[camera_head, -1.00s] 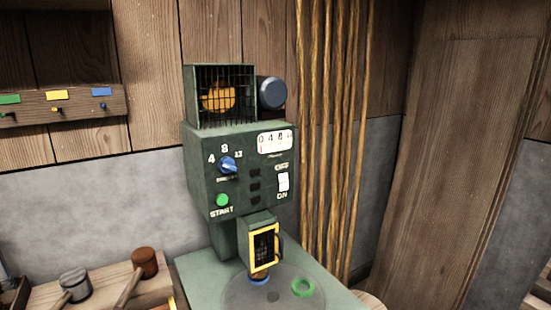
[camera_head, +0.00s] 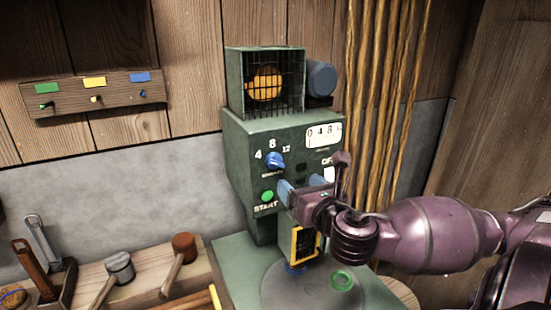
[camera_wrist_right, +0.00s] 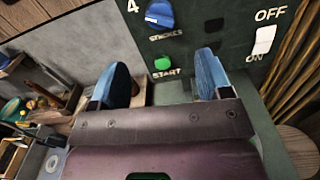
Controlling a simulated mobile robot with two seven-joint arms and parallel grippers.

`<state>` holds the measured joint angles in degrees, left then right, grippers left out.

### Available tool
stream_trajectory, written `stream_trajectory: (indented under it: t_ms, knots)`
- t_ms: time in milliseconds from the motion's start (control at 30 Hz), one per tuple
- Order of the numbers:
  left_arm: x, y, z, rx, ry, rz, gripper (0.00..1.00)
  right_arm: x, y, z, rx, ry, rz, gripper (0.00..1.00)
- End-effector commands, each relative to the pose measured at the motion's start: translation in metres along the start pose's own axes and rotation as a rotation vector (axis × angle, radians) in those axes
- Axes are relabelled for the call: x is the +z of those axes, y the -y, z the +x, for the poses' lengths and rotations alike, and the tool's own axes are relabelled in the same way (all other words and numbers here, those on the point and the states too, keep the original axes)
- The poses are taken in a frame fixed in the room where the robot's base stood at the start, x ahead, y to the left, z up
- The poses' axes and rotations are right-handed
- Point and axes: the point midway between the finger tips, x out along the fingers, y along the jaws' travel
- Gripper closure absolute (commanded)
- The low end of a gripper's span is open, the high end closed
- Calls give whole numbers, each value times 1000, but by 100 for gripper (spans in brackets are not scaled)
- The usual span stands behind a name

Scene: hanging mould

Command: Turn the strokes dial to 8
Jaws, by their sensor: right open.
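The blue strokes dial (camera_head: 274,161) is on the front of the green machine (camera_head: 240,150), below the numbers 4, 8 and 12. It also shows at the top of the right wrist view (camera_wrist_right: 159,14), its white mark to the left, towards the 4. My right gripper (camera_head: 302,186) is open and empty in front of the panel, below and right of the dial. In the right wrist view its blue fingers (camera_wrist_right: 163,72) stand apart, and the dial lies beyond them. My left gripper is not in view.
The green START button (camera_head: 267,196) is just below the dial. The white ON/OFF switch (camera_wrist_right: 264,40) is to the right. Mallets (camera_head: 181,255) rest on a wooden bench at left.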

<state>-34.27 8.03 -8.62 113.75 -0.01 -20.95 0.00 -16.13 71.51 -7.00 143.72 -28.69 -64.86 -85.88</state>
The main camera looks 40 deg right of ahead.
Motion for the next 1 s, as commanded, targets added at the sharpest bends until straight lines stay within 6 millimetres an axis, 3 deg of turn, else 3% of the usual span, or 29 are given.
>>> stream_trajectory:
  t_ms: [500, 1000]
  knots:
    - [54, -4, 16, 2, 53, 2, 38, -5, 0, 28, 1, -1, -11, 29]
    - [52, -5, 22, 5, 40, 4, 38, 0, 0, 92, -1, 2, -7, 29]
